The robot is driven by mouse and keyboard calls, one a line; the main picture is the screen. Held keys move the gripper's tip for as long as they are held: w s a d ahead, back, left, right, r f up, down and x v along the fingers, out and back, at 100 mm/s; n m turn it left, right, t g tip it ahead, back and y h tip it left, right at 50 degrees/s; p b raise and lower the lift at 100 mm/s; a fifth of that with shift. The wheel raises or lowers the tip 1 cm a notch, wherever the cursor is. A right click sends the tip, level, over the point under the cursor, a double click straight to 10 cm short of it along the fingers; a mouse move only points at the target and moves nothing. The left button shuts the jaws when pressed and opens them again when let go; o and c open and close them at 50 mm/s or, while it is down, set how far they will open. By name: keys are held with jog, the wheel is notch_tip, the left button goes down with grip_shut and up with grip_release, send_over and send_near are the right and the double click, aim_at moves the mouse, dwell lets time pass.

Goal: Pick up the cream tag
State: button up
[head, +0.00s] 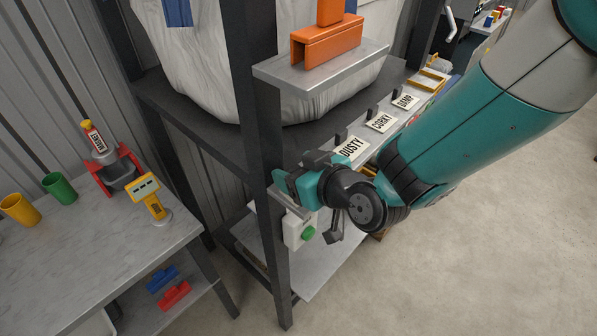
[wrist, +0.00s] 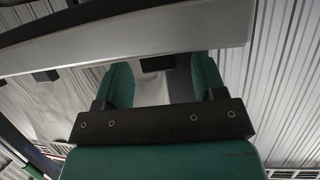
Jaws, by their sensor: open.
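Three cream tags with black lettering show in the head view along a pale rail: DUSTY (head: 351,148), CORKY (head: 381,122) and DAMP (head: 405,102). I cannot tell which one the task means by the cream tag. My gripper (head: 291,184) is beside the dark rack post, left of and below the DUSTY tag. In the wrist view its two green fingers (wrist: 163,85) stand apart, so it is open. A small dark block and a pale grey surface show between or beyond the fingers. No lettered tag can be made out there.
A dark post (head: 260,120) and a grey shelf (head: 325,68) with an orange block (head: 326,45) stand close to my gripper. A white box with a green button (head: 308,233) is just below. A side table (head: 95,235) holds cups and a yellow device. Open floor lies right.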

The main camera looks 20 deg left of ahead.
jog(key=shift+a+f, duration=0.1)
jog(key=c, duration=1.1)
jog(key=shift+o, duration=0.2)
